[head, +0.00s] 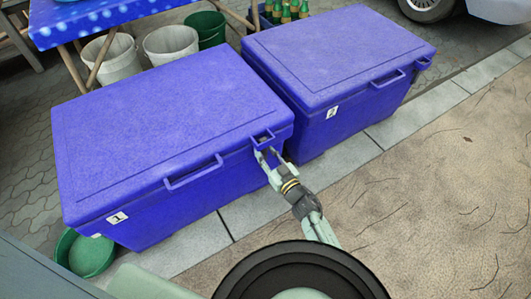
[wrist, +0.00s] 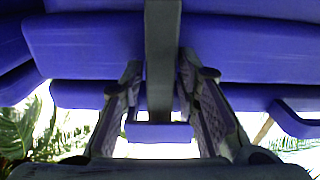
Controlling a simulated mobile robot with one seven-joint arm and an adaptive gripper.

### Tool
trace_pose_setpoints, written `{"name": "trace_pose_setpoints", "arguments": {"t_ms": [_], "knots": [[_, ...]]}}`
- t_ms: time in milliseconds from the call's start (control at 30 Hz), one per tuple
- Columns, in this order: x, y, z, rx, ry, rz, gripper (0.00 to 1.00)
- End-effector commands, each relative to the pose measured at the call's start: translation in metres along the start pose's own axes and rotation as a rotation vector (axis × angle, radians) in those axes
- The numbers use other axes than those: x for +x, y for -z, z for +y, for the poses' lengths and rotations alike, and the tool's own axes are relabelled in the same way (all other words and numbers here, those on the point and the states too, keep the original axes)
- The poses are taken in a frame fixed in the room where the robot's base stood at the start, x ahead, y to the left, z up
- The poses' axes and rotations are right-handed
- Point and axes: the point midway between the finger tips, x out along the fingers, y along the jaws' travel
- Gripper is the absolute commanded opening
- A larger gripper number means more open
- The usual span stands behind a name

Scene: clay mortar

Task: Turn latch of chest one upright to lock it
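Chest one (head: 165,115) is the blue chest on the left, with a "1" label (head: 117,218) and its lid closed. My gripper (head: 268,156) is at the latch, fingers pointing toward the chest front.
Chest two (head: 345,60), blue with a "2" label, stands close to the right of chest one. A handle (head: 193,173) juts from chest one's front. A green bowl (head: 92,252) lies at its lower left. Buckets (head: 171,45) stand behind. Open ground lies in front.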

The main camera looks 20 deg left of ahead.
Motion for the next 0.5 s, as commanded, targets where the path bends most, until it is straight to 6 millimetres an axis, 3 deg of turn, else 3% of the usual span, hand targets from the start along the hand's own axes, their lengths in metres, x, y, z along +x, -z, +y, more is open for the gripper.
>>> {"name": "trace_pose_setpoints", "arguments": {"t_ms": [133, 500], "knots": [[-0.0002, -0.0005, -0.0004, 0.001, 0.001, -0.001, 0.41], [-0.0042, -0.0009, -0.0001, 0.001, 0.001, -0.002, 0.42]]}}
